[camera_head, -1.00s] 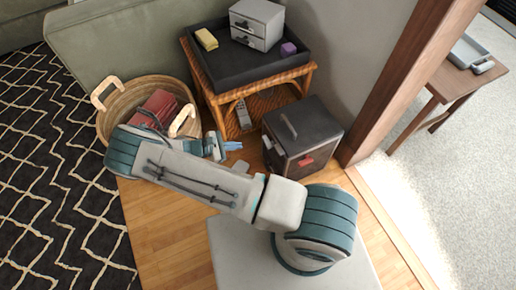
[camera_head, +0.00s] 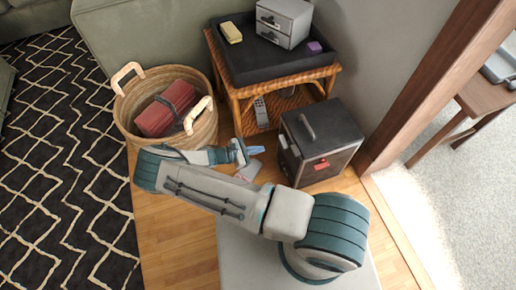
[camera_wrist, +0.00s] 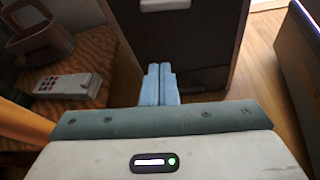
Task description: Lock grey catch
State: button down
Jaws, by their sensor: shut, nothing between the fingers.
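A dark box (camera_head: 337,153) with a top handle stands on the wood floor. A pale grey catch (camera_head: 283,141) shows on its left face, and a red catch (camera_head: 321,165) on its front face. In the wrist view, the dark panel (camera_wrist: 190,48) of the box is ahead, with the pale grey catch (camera_wrist: 165,5) at the top edge, partly cut off. My gripper (camera_head: 257,150) is just left of the box, its blue fingertips pointing at the left face. In the wrist view my gripper (camera_wrist: 158,72) is shut and empty, below the catch. Contact with the panel cannot be told.
A wicker side table (camera_head: 238,105) with a black tray (camera_head: 240,72) stands behind the box. A grey remote (camera_head: 261,112) lies on its lower shelf. A woven basket (camera_head: 205,132) holding a red case (camera_head: 157,117) is left of my gripper. A wooden door frame (camera_head: 420,100) is at right.

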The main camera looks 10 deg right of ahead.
aim_at(285, 142)
jog(key=b+x, duration=0.2)
jog(key=x, duration=0.6)
jog(key=shift+s+a+r, duration=0.15)
jog(key=shift+s+r, duration=0.05)
jog(key=shift+r, duration=0.85)
jog(key=shift+s+a+r, duration=0.1)
jog(key=shift+s+r, duration=0.1)
jog(key=shift+r, duration=0.85)
jog(key=shift+w, duration=0.1)
jog(key=shift+d+m, duration=0.1)
jog(key=shift+m, duration=0.2)
